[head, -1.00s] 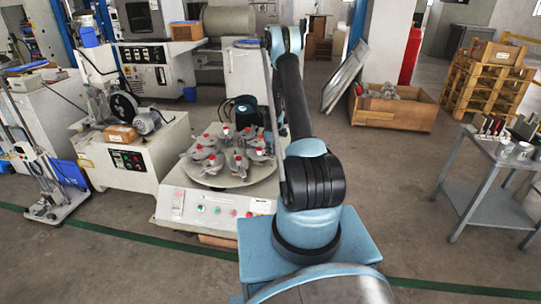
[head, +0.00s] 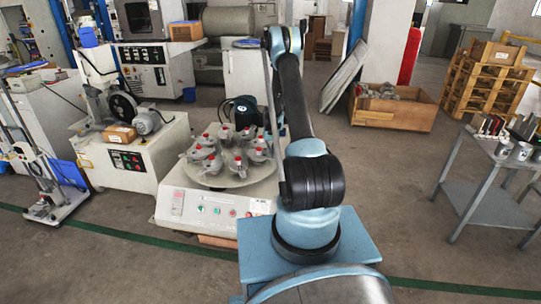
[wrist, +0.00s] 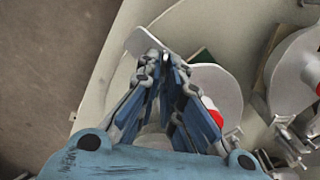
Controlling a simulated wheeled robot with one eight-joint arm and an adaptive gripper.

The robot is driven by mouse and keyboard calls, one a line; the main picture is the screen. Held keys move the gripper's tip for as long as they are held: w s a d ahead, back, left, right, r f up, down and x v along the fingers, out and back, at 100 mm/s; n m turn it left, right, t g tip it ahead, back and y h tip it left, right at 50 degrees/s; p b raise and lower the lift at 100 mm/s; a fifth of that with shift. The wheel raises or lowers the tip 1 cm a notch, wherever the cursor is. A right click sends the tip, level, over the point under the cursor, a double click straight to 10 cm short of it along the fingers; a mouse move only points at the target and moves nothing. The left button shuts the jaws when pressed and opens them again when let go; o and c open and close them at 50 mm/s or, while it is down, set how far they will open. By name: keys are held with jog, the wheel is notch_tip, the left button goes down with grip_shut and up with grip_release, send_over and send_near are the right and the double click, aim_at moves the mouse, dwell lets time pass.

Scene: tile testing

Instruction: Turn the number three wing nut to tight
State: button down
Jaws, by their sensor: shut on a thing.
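My gripper (wrist: 164,66) fills the middle of the wrist view, its blue-faced fingers drawn together at the tips. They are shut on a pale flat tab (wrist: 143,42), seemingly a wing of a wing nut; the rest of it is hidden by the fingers. Just right of the fingers is a rounded grey holder (wrist: 226,88) with a red spot. In the head view the round turntable (head: 211,181) carries a ring of several grey holders (head: 205,160) with red tops. No number is readable. My arm hides the gripper in that view.
The turntable sits on a pale machine with a button panel (head: 210,208). Another grey holder (wrist: 296,72) is close at the right in the wrist view. A grey bench (head: 492,160) with small items stands far right, a wooden crate (head: 392,115) behind.

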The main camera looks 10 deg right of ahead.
jog(key=m, duration=0.6)
jog(key=shift+s+d+m, duration=0.1)
jog(key=shift+m, duration=0.2)
dwell(0.5)
jog(key=c, duration=1.8)
grip_release()
jog(key=shift+o, duration=0.2)
jog(key=shift+r, duration=0.15)
notch_tip(320, 180, up, 12)
jog(key=shift+f, duration=0.2)
